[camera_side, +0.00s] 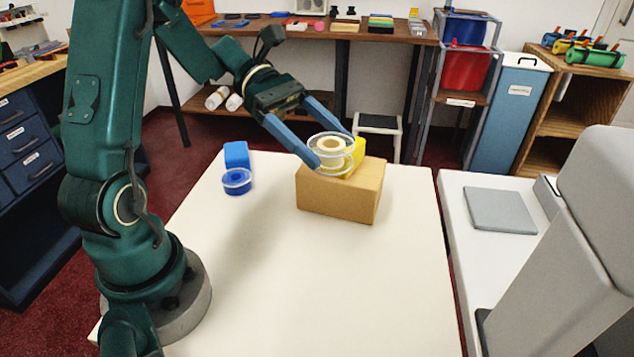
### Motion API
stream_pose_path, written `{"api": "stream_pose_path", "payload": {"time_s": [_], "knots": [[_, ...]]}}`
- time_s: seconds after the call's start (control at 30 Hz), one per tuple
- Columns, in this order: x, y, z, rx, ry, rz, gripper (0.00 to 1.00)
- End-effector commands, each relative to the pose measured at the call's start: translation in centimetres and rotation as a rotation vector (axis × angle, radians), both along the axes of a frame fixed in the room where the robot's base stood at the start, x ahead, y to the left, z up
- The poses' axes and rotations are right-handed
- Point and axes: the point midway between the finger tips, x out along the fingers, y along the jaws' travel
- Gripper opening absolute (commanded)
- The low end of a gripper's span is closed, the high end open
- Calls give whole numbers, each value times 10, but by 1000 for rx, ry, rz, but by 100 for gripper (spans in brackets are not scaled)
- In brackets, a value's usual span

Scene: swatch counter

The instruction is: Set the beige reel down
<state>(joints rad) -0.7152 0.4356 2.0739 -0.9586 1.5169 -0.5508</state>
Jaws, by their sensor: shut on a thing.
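The beige reel (331,147), with clear round flanges, is between the blue fingers of my gripper (335,150). My gripper is shut on it. The reel is at the top of a brown cardboard box (338,197) on the white table. I cannot tell whether the reel touches the box top or is just above it. A yellow thing (358,153) shows behind the reel, partly hidden by it and by a finger.
A blue reel (237,181) and a blue block (236,155) are on the white table (300,285), left of the box. The table's front is clear. A grey machine (580,240) stands on a separate counter at the right.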

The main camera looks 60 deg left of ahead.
Motion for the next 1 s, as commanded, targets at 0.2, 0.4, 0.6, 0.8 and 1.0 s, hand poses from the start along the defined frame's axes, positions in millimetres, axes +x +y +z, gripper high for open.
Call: {"api": "stream_pose_path", "payload": {"time_s": [0.2,0.4,0.6,0.8,1.0], "knots": [[2,23,25,2,-2,297,24],[5,27,28,0,1,421,24],[6,29,26,0,0,445,24],[6,29,26,0,0,443,24],[-3,20,16,-4,5,339,24]]}}
